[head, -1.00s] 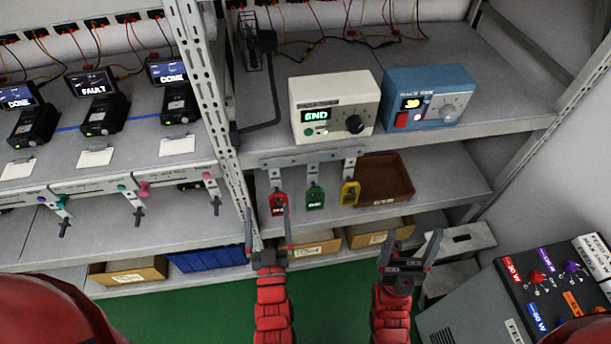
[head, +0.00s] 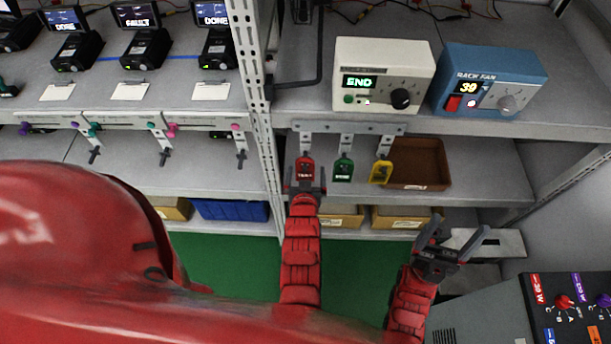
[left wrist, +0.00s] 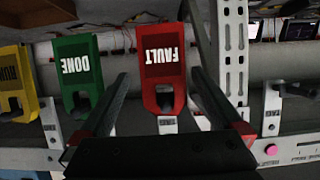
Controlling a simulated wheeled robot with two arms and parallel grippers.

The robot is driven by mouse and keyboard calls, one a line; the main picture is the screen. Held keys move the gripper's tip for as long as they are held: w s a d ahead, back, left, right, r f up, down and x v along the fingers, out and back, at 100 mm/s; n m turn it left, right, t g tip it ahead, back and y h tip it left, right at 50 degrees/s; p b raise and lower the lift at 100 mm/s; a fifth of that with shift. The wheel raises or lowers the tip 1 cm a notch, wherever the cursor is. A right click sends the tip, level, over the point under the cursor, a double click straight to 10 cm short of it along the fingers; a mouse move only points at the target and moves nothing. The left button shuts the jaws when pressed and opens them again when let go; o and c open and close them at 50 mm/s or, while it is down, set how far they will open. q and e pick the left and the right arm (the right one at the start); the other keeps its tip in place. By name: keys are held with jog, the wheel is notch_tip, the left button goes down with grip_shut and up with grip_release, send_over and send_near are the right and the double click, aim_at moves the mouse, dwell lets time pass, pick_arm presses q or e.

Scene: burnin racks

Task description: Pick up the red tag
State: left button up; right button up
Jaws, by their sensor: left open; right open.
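The red tag (head: 305,168) hangs from the left hook of a grey rail under the shelf edge. In the left wrist view the red tag (left wrist: 162,62) reads FAULT upside down and sits between my open fingers, with gaps on both sides. My left gripper (head: 305,183) is open around it, with no contact visible. A green tag (head: 343,169) and a yellow tag (head: 381,172) hang to its right; the green tag (left wrist: 78,68) also shows beside my finger in the wrist view. My right gripper (head: 463,240) is open and empty, lower right.
A brown tray (head: 428,164) lies on the shelf right of the tags. A white box (head: 375,75) and a blue fan box (head: 490,80) stand above. A rack upright (head: 262,120) is close left. A control panel (head: 565,305) is at lower right.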

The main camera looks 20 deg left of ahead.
pick_arm(q)
jog(key=b+x, duration=0.1)
jog(key=x, duration=0.2)
jog(key=b+x, duration=0.2)
jog(key=shift+w+a+f, duration=0.1)
jog(key=shift+w+a, duration=0.2)
jog(key=shift+a, duration=0.05)
jog(key=shift+s, duration=0.1)
jog(key=shift+c, duration=1.8)
jog(key=c, duration=1)
jog(key=shift+c, duration=0.2)
